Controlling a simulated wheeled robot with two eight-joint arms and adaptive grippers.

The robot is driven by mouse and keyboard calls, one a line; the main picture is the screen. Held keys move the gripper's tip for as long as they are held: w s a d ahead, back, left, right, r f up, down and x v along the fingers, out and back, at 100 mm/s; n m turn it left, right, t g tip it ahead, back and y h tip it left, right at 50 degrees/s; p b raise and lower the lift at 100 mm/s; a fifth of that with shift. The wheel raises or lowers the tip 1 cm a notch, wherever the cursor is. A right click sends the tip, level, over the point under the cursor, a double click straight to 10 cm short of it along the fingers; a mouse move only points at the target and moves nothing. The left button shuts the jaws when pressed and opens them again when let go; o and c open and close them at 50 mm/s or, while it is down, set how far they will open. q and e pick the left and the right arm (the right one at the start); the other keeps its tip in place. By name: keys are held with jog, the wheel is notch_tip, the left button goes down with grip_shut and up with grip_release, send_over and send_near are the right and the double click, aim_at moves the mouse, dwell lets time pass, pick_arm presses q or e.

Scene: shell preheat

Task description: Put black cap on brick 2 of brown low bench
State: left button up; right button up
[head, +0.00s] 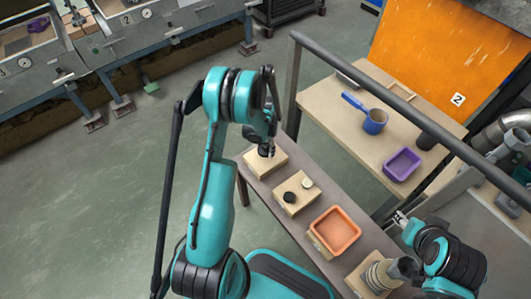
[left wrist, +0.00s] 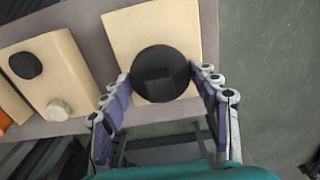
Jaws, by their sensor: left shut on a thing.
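My left gripper (head: 267,151) is over the far brick (head: 262,165) of the brown low bench (head: 328,187). In the left wrist view, its fingers (left wrist: 160,78) are shut on a round black cap (left wrist: 160,60) with a square knob. The cap overlaps the tan brick (left wrist: 125,30); I cannot tell whether they touch. The neighbouring brick (head: 289,207) bears a small black disc (head: 289,197) and a cream disc (head: 307,183). No numbers show on the bricks. My right gripper (head: 400,217) is at the right, apart from the bench; its jaw opening is unclear.
Behind a dark rail (head: 350,68), a table (head: 345,122) holds a blue pan (head: 374,121) and a purple tray (head: 402,164). Open floor lies left of the bench.

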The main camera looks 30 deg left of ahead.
aim_at(265, 151)
pick_arm(q)
notch_tip(265, 151, down, 4)
jog(key=shift+r+b, duration=0.15)
jog(key=shift+b, duration=0.65)
jog(key=shift+r, duration=0.15)
jog(key=o, duration=1.1)
jog(key=shift+o, duration=0.2)
